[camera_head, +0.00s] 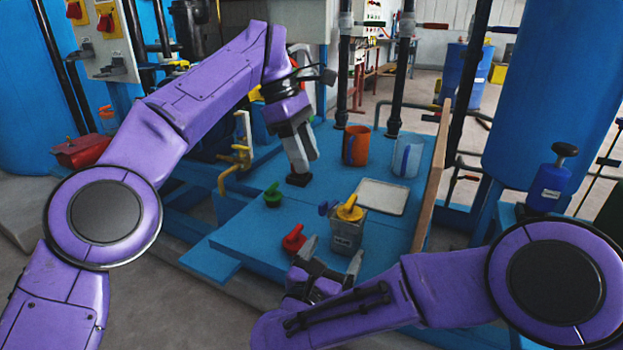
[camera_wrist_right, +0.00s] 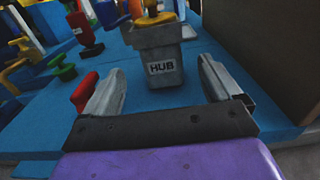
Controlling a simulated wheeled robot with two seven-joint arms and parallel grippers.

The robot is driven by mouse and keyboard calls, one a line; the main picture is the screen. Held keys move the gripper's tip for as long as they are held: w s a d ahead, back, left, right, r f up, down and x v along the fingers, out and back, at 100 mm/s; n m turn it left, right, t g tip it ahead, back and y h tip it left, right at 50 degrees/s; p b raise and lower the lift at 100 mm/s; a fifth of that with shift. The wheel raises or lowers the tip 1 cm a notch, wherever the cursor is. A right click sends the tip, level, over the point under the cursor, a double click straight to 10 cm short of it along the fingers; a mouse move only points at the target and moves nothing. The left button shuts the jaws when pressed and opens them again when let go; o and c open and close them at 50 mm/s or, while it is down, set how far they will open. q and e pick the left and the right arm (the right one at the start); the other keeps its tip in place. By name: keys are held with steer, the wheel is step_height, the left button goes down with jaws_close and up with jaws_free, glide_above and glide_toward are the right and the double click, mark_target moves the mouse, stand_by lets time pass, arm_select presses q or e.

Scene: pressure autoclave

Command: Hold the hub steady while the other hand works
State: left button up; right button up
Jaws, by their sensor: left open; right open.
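The hub (camera_head: 346,234) is a grey box with a yellow-handled fitting (camera_head: 350,208) on top, standing upright on the blue platform. In the right wrist view the hub (camera_wrist_right: 158,64) carries a label reading HUB. My right gripper (camera_head: 333,256) is open on the near side of the hub. In the wrist view its fingers (camera_wrist_right: 160,88) point toward the hub, one to each side, with gaps between; the hub is not gripped.
A red handle (camera_head: 294,238) sits close to my right gripper's left finger; a green handle (camera_head: 272,196) stands farther left. A white tray (camera_head: 381,197), an orange mug (camera_head: 356,146) and a clear mug (camera_head: 406,157) are behind the hub. A wooden board (camera_head: 432,185) edges the right side.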

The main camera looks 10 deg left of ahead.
mark_target(350, 225)
steer(key=x, duration=1)
